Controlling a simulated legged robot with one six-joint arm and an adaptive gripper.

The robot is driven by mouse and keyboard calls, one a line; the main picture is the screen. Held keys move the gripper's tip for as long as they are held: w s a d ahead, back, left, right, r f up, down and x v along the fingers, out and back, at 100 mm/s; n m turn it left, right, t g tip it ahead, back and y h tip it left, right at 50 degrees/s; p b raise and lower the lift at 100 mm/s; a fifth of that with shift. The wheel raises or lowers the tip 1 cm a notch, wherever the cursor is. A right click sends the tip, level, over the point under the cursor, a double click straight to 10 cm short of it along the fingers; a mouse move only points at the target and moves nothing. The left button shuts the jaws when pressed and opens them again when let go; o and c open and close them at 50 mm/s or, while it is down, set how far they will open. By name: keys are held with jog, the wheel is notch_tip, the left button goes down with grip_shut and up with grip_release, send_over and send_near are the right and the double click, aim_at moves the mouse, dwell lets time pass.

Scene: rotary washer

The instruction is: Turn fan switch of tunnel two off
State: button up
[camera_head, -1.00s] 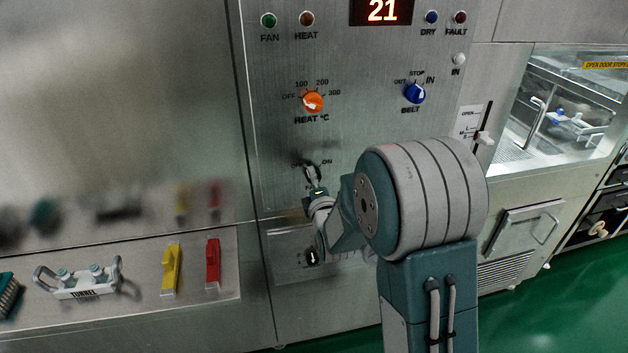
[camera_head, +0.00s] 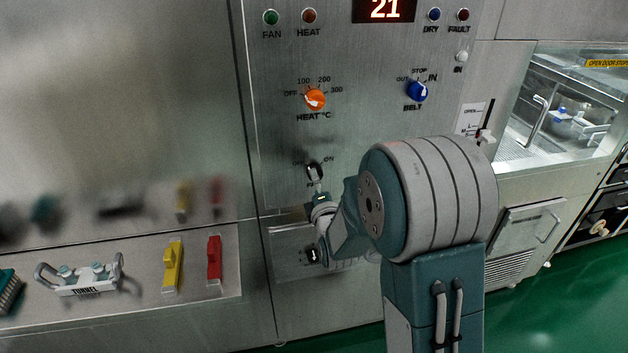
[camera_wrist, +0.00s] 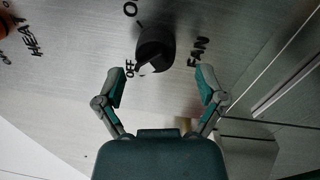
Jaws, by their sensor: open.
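The fan switch (camera_head: 314,172) is a black rotary knob with a white pointer on the steel panel, between OFF and ON labels. In the wrist view the knob (camera_wrist: 156,46) is clear, and its white pointer faces the OFF label. My gripper (camera_wrist: 164,78) is open and empty. Its two fingers are spread on either side, just short of the knob, with a gap between. In the head view my gripper (camera_head: 319,192) is just below the knob, and the FAN label is mostly hidden behind it.
Above are the orange heat knob (camera_head: 316,99), blue belt knob (camera_head: 417,91) and green FAN lamp (camera_head: 271,17). Another black knob (camera_head: 313,256) sits below, close to my arm. A lever (camera_head: 485,137) is at right.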

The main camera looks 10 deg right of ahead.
jog(key=s, duration=0.5)
jog(key=shift+s+a+f, duration=0.1)
jog(key=shift+s+f, duration=0.2)
jog(key=s+r+m+g, duration=0.3)
jog(key=s+m+g, duration=0.3)
jog(key=s+m, duration=0.4)
jog(key=s+r+m+g, duration=0.4)
jog(key=s+m+g, duration=0.3)
jog(key=s, duration=1.1)
jog(key=m, duration=0.3)
jog(key=shift+s+d+r, duration=0.15)
jog(key=shift+d, duration=0.1)
